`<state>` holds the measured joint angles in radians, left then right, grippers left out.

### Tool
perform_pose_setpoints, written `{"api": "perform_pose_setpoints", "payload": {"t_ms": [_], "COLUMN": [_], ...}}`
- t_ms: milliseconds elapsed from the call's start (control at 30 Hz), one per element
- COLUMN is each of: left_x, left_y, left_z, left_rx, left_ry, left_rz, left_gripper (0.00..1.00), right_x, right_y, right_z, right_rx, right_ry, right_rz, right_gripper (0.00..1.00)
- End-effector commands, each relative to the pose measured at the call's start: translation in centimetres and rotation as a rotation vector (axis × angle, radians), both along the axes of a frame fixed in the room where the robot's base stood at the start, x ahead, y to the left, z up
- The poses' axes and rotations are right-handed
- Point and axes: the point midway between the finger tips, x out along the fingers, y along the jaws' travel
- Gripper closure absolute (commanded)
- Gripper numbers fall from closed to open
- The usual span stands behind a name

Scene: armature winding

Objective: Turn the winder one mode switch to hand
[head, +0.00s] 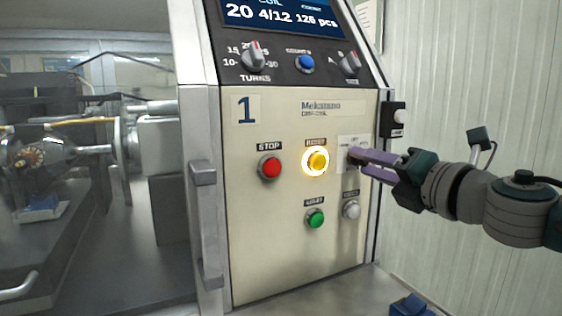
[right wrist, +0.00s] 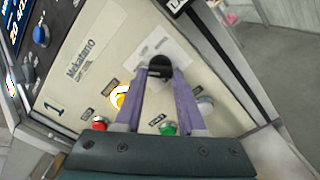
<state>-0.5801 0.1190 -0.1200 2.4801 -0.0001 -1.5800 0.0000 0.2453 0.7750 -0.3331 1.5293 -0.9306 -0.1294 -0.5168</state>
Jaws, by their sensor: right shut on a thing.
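The winder one panel (head: 270,240) carries a large "1" label. The mode switch, a dark knob on a pale label plate (head: 346,142), is mostly hidden by my gripper in the head view. In the right wrist view the round black switch (right wrist: 159,68) sits between my fingertips. My right gripper (head: 355,158) has its purple fingers shut on the switch; it also shows in the right wrist view (right wrist: 160,77). The switch's pointing direction and the label's small text cannot be read. My left gripper is not in view.
Near the switch are a lit yellow button (head: 317,161), a red stop button (head: 269,168), a green button (head: 315,218) and a white button (head: 351,210). A display and knobs (head: 254,57) sit above. A door handle (head: 206,222) stands out at left.

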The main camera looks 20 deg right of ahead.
Motion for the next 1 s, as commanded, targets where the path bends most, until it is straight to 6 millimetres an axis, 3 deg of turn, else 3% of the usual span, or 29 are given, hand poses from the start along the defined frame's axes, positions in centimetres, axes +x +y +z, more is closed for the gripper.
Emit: {"api": "perform_pose_setpoints", "payload": {"t_ms": [300,800,833,1000], "left_x": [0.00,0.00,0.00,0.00], "left_y": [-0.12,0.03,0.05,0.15], "left_z": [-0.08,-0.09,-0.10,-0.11], "left_rx": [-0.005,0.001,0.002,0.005], "left_ry": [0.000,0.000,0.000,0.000], "left_rz": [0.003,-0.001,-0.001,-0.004], "left_gripper": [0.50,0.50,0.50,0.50], "right_x": [0.00,0.00,0.00,0.00], "right_y": [-0.01,-0.02,-0.02,-0.03], "right_z": [-0.03,-0.04,-0.04,-0.04], "right_rx": [-0.103,-0.121,-0.121,-0.119], "right_ry": [-0.008,-0.010,-0.010,-0.009], "right_rz": [0.001,0.001,0.001,0.001], "right_gripper": [1.00,1.00,0.59,0.40]}}
